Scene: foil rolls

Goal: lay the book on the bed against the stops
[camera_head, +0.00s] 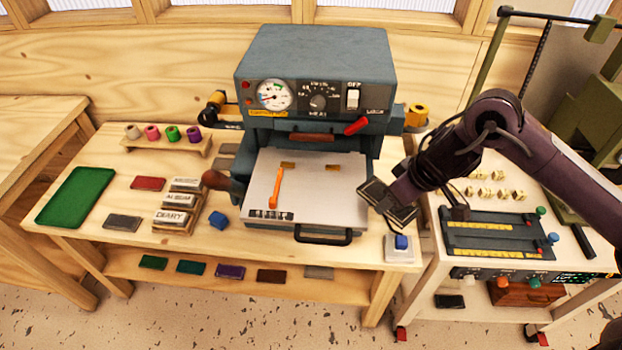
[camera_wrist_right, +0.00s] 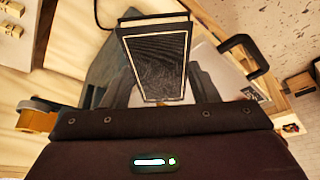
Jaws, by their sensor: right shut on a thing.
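A dark book (camera_wrist_right: 157,62) with a pale line around its cover is held in my right gripper (camera_head: 392,205). The book (camera_head: 374,192) is raised in the air just right of the white bed (camera_head: 315,195), apart from it. In the right wrist view the cover faces the camera. The bed sticks out from under a grey-blue press (camera_head: 315,60). Two brass pieces, probably the stops (camera_head: 333,167), sit at the bed's back, and an orange strip (camera_head: 277,187) lies along its left part. My left gripper is not in view.
A black handle (camera_head: 323,236) sticks out from the bed's front. A cart (camera_head: 500,215) stands right.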

